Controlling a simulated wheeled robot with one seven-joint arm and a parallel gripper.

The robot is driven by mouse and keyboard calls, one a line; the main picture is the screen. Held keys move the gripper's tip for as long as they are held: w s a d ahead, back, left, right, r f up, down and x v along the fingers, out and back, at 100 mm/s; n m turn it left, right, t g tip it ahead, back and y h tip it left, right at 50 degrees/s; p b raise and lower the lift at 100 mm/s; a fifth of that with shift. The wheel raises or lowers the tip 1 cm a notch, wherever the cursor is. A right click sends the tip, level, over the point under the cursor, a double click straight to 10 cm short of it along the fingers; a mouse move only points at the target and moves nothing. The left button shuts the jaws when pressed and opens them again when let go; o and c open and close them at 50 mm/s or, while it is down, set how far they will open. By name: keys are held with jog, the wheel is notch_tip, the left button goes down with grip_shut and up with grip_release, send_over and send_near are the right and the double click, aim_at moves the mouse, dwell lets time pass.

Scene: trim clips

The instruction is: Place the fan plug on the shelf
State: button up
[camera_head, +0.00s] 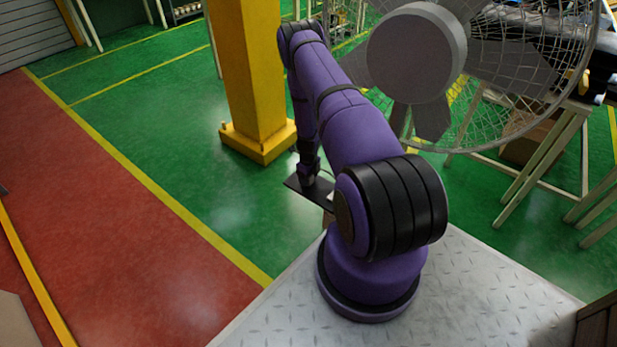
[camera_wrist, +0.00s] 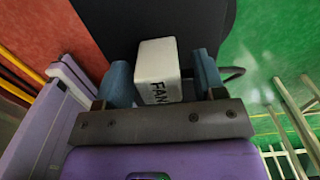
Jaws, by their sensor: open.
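The fan plug (camera_wrist: 157,62) is a white block with black letters reading FAN, seen in the wrist view. It appears to rest on a dark flat surface (camera_wrist: 200,18), which may be the shelf. In the head view this shows as a small black plate (camera_head: 318,196) below the arm's end. My gripper (camera_wrist: 162,75) is open, with one blue finger on each side of the plug. There seems to be a narrow gap at the right finger; contact on the left is unclear. A dark cable (camera_wrist: 236,71) shows to the right, behind the right finger.
A large caged fan (camera_head: 420,50) stands at the upper right, close behind my arm. A yellow post (camera_head: 250,80) rises just beyond the black plate. Pale frames (camera_head: 540,165) stand at the right. The green and red floor at the left is clear.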

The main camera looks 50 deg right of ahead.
jog(key=w+a+r+n+t, duration=0.1)
jog(key=w+a+r+n, duration=0.15)
jog(key=r, duration=0.95)
jog(key=w+a+r+n, duration=0.2)
jog(key=a+r+n, duration=0.15)
jog(key=r, duration=0.75)
jog(key=w+a+r+n+t, duration=0.1)
jog(key=w+a+r+n, duration=0.15)
jog(key=r, duration=0.95)
jog(key=s+a+r+n+t+y, duration=0.1)
jog(key=s+a+r+n, duration=0.1)
jog(key=a+r+n, duration=0.5)
jog(key=s+a+r+n, duration=0.15)
jog(key=a+r, duration=0.35)
jog(key=r, duration=0.7)
jog(key=s+a+r+n, duration=0.9)
jog(key=s+a+r, duration=0.1)
jog(key=s+r, duration=0.25)
jog(key=s+a+r+n+t, duration=0.1)
jog(key=s+n, duration=0.3)
jog(key=s, duration=0.4)
jog(key=s+a+r+n+t+h, duration=0.1)
jog(key=s+a+r+n, duration=0.1)
jog(key=s+n, duration=0.3)
jog(key=s+a, duration=0.1)
jog(key=s, duration=0.2)
jog(key=shift+s+a+r, duration=0.3)
jog(key=shift+a, duration=0.1)
